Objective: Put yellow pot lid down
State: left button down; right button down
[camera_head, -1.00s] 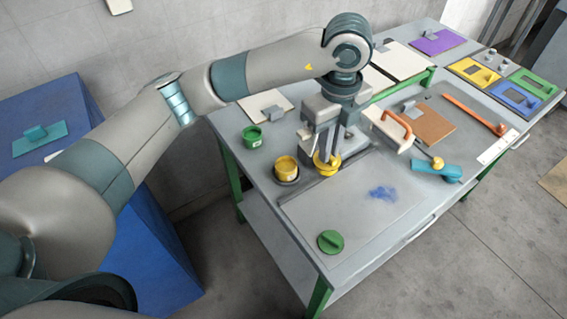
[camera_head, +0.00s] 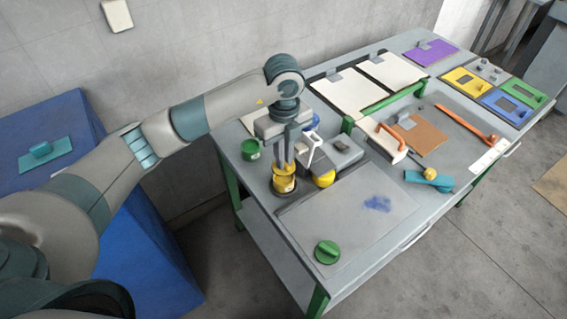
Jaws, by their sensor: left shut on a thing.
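My left gripper (camera_head: 284,163) points straight down over the yellow pot (camera_head: 284,185), near the back left of the table. It is shut on the yellow pot lid (camera_head: 286,170), which is right at the pot's mouth. The fingers partly hide the lid, so I cannot tell whether it is fully seated. The pot stands upright in a dark round holder. My right gripper is not in view.
A green pot (camera_head: 250,149) stands behind and left of the yellow pot. A yellow rounded thing (camera_head: 325,179) and a white-handled tool (camera_head: 311,150) are close on the right. A green lid (camera_head: 327,252) lies at the front on the grey board (camera_head: 350,225).

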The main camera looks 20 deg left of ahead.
pick_arm(q)
jog(key=shift+f, duration=0.1)
jog(key=shift+f+p, duration=0.45)
jog(key=shift+f, duration=0.1)
notch_tip(320, 180, down, 3)
jog(key=shift+r+p, duration=0.2)
jog(key=shift+p, duration=0.35)
jog(key=shift+f, duration=0.1)
jog(key=shift+f, duration=0.2)
jog(key=c, duration=1.8)
grip_release()
jog(key=shift+c, duration=0.2)
jog(key=shift+r, duration=0.2)
